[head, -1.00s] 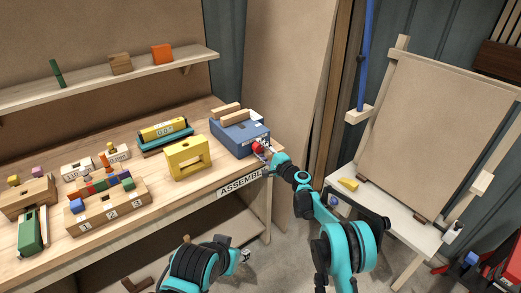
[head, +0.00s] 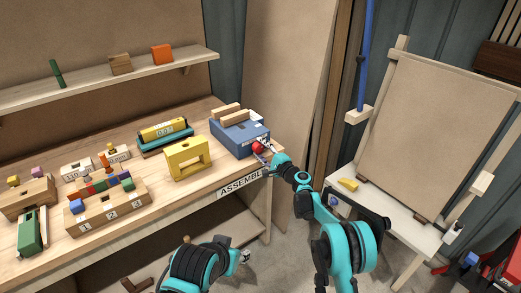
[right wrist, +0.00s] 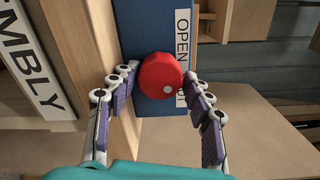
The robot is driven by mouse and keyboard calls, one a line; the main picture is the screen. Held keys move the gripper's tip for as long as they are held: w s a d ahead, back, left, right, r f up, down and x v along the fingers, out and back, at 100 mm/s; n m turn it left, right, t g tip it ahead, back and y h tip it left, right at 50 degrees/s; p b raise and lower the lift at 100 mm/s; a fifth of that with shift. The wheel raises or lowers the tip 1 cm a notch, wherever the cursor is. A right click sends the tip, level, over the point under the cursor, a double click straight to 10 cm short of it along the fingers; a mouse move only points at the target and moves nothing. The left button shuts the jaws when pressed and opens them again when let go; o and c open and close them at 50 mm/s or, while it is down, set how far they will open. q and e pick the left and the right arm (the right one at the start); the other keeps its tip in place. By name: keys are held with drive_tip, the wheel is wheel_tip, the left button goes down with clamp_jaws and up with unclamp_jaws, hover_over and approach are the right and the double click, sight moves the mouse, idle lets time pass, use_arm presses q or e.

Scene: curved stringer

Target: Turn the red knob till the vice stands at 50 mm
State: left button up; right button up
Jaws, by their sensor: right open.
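The vice is a blue block (head: 238,138) with two wooden jaws (head: 230,112) on top, at the right end of the workbench. Its red knob (head: 258,148) faces my right gripper (head: 265,152). In the right wrist view the red knob (right wrist: 161,75), with a pale dot, sits between the open fingers of my right gripper (right wrist: 158,88); a gap shows on each side. A white label (right wrist: 182,60) reading "OPEN" is partly hidden behind the knob. I cannot read the vice's opening. My left gripper (head: 245,256) hangs low in front of the bench; its fingers are too small to judge.
A yellow block with a slot (head: 188,174) and a yellow level on a teal base (head: 163,140) stand left of the vice. The bench edge carries an "ASSEMBLY" sign (head: 240,184). A white side table (head: 390,215) stands at the right.

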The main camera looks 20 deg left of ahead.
drive_tip(key=v, duration=0.8)
drive_tip(key=s+d+r+n+g+h, duration=0.1)
drive_tip(key=s+d+r+n+h, duration=0.2)
drive_tip(key=s+d+r, duration=0.5)
drive_tip(key=s+d+r+n+g+h, duration=0.1)
drive_tip(key=s+d+r+n+h, duration=0.25)
drive_tip(key=s+d, duration=0.45)
drive_tip(key=s+d+f+n+g+h, duration=0.1)
drive_tip(key=s+d+f+h, duration=0.3)
drive_tip(key=s+d, duration=0.5)
drive_tip(key=s+d+f+n+g+h, duration=0.1)
drive_tip(key=s+d+f+n+h, duration=0.2)
drive_tip(key=s+d, duration=0.7)
drive_tip(key=s, duration=0.8)
drive_tip(key=shift+s+f+h, duration=0.2)
drive_tip(key=shift+f+h, duration=0.15)
drive_tip(key=shift+f, duration=0.05)
drive_tip(key=shift+d, duration=0.1)
